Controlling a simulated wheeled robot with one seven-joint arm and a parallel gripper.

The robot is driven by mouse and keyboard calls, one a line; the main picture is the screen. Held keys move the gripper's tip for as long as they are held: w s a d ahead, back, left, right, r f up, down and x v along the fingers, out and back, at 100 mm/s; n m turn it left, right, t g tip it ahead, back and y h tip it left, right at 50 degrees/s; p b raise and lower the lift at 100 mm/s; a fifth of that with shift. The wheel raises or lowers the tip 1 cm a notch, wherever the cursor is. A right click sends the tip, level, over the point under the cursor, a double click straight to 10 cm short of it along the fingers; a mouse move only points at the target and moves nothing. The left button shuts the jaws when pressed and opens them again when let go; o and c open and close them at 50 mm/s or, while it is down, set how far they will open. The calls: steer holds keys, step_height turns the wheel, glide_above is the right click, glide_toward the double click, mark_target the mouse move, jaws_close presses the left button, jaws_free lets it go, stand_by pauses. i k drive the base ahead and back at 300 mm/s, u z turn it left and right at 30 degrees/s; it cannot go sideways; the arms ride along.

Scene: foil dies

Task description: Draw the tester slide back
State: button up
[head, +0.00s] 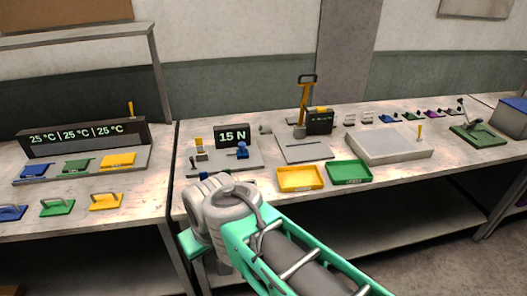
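The tester is a grey base plate (222,165) on the middle bench, with a dark display (232,136) behind it reading 15 N. A blue block (242,150) stands on the right part of the plate, and a small yellow-topped post (199,145) stands on the left. Which part is the slide cannot be made out for certain. A small dark blue piece shows at the plate's front edge, just above my arm. My arm's pale wrist is in front of the tester, lower in the picture. My gripper's fingers are hidden, so its opening does not show.
Yellow (300,178) and green (349,172) trays lie right of the tester. Behind them stands a yellow-handled press (303,105); a grey slab (388,145) is further right. The left bench holds a temperature display (84,136) and coloured handled blocks.

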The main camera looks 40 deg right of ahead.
mark_target(243, 153)
steer(key=z, duration=0.85)
steer(key=i, duration=0.35)
